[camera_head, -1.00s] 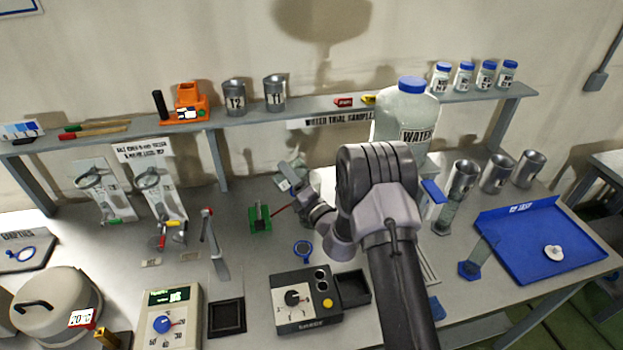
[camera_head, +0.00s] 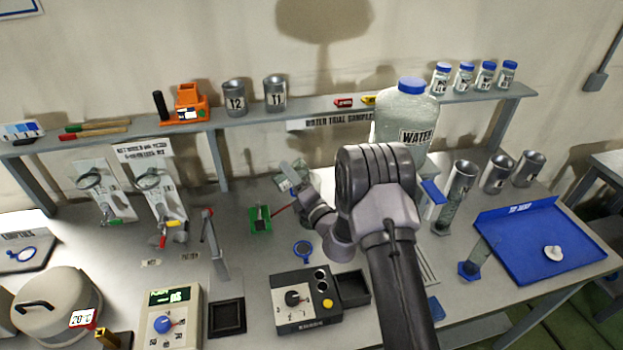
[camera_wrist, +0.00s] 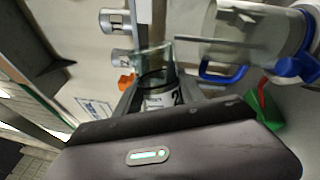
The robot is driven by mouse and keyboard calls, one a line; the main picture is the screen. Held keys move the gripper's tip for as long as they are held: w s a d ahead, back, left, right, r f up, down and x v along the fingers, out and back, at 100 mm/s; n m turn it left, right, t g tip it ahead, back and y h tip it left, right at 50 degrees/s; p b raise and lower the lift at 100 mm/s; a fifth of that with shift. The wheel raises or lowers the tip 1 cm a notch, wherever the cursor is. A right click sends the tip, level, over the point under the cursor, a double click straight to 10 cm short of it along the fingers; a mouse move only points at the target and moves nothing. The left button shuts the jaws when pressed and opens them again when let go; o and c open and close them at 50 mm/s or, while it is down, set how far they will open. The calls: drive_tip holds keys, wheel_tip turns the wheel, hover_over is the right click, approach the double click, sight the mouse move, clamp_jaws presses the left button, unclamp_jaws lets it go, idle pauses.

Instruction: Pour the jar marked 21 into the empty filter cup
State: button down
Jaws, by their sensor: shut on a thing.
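My gripper (camera_wrist: 155,95) is shut on a clear glass jar (camera_wrist: 161,99) with a white label. A "2" shows on the label; the rest of the marking is hidden by the gripper. In the head view the jar (camera_head: 288,180) is held tilted above the bench, behind my wrist and left of the water bottle. Metal cups marked 12 (camera_head: 234,98) and 11 (camera_head: 274,95) stand on the shelf. Several metal cups (camera_head: 497,174) stand on the bench at the right. I cannot tell which is the empty filter cup; my arm hides part of the bench.
The large water bottle (camera_head: 405,120) stands close right of my gripper. A green holder (camera_head: 260,220) is in front-left of it, and a black timer box (camera_head: 305,303) lies nearer. The blue tray (camera_head: 550,250) is at the right.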

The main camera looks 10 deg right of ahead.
drive_tip(key=shift+w+d+r+m+p, duration=0.15)
drive_tip(key=shift+d+r+m+p, duration=0.25)
drive_tip(key=shift+m+p, duration=0.4)
idle(0.9)
drive_tip(key=shift+d+f+m+h+p, duration=0.1)
drive_tip(key=shift+f+m+h+p, duration=0.25)
drive_tip(key=shift+m, duration=0.65)
idle(0.8)
drive_tip(key=shift+d+r+m, duration=0.1)
drive_tip(key=shift+m, duration=0.2)
